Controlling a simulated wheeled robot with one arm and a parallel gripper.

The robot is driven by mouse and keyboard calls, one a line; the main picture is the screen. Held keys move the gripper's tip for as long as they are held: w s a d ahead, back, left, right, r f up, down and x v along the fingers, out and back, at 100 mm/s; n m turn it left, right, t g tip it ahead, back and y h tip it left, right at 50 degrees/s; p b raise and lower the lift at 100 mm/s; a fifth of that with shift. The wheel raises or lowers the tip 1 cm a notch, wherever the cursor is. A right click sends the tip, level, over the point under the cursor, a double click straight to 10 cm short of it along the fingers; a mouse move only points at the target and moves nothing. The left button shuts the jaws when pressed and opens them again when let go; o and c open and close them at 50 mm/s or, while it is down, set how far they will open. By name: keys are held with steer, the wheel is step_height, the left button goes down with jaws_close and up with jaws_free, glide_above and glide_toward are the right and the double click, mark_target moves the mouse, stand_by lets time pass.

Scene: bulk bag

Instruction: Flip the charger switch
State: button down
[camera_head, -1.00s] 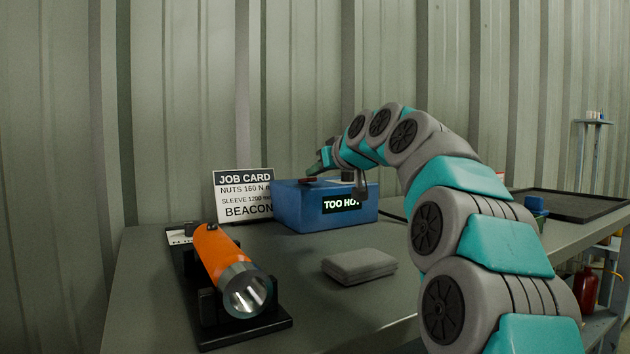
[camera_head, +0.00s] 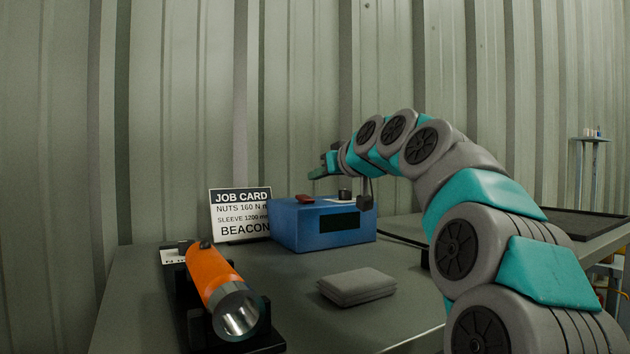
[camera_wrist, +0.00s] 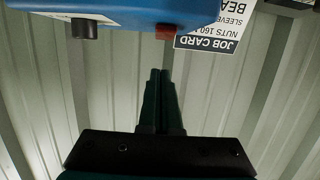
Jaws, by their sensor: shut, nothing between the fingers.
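The charger is a blue box (camera_head: 318,228) on the bench against the wall. A red switch (camera_head: 305,199) sits on its top near the left end, and a black knob (camera_head: 345,194) is to its right. Its front display (camera_head: 339,222) is dark and blank. In the wrist view the red switch (camera_wrist: 166,32) and the black knob (camera_wrist: 84,28) show on the box at the top. My gripper (camera_head: 318,174) is above the box, a little over the red switch and apart from it. In the wrist view its fingers (camera_wrist: 160,75) are together and empty.
An orange flashlight (camera_head: 211,275) lies in a black cradle at the front left. A grey folded cloth (camera_head: 357,286) lies in front of the box. A job card (camera_head: 240,213) stands behind it on the left. A black tray (camera_head: 575,224) is at the right.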

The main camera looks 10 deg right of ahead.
steer(key=s+d, duration=0.2)
steer(key=s, duration=0.6)
steer(key=shift+d+r, duration=0.25)
steer(key=shift+r, duration=0.05)
steer(key=shift+s, duration=0.1)
